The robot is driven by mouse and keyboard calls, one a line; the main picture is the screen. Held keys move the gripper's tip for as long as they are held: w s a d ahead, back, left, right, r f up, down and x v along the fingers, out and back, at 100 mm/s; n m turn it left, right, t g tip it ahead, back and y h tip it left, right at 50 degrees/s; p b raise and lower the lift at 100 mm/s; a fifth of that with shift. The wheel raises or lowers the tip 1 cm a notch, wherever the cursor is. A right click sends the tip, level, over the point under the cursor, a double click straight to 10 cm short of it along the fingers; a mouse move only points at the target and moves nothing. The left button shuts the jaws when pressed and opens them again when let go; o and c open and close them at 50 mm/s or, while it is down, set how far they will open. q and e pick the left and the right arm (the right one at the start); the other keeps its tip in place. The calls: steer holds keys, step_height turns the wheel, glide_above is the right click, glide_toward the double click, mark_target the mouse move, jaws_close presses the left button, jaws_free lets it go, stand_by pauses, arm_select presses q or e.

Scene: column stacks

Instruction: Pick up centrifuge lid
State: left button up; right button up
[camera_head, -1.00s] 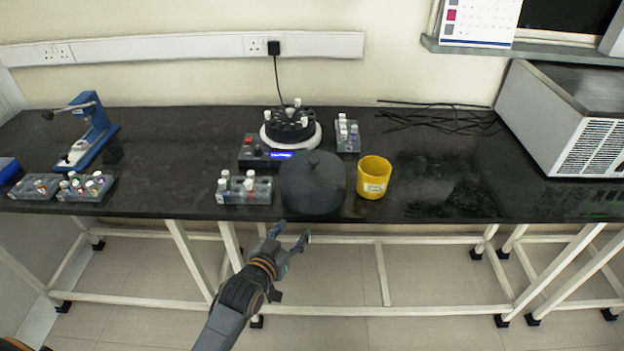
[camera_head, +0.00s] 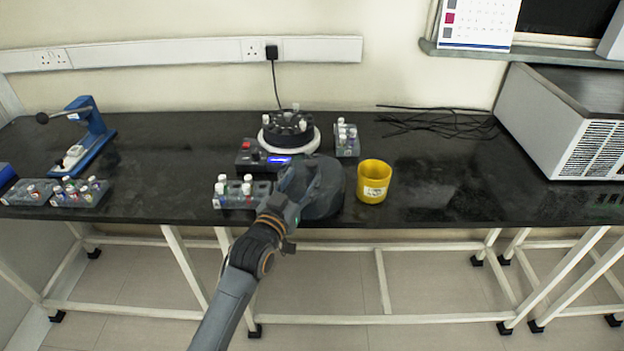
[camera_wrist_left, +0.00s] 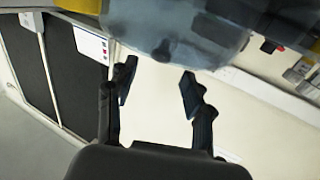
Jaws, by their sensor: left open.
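The centrifuge lid (camera_head: 327,187) is a dark grey dome near the front edge of the black bench. Its left part is hidden behind my left gripper (camera_head: 303,172) in the head view. In the left wrist view the lid (camera_wrist_left: 195,28) appears translucent grey at the top, with its dark round knob (camera_wrist_left: 164,49) between and beyond the fingertips. My left gripper (camera_wrist_left: 153,85) is open, its two fingers apart with nothing between them. The centrifuge (camera_head: 288,131) stands uncovered behind the lid, with white-capped tubes in its rotor. My right gripper is not in view.
A yellow cup (camera_head: 374,181) stands just right of the lid. A tube rack (camera_head: 240,195) stands close on its left, and another rack (camera_head: 347,141) is behind. A blue press (camera_head: 88,135) is at the left. The bench right of the cup is clear.

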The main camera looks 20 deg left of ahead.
mark_target(310, 167)
arm_select(q)
steer(key=w, duration=0.7)
steer(key=shift+w+d, duration=0.15)
steer(key=shift+d, duration=0.15)
steer(key=shift+r, duration=0.1)
steer(key=shift+c, duration=0.4)
jaws_close()
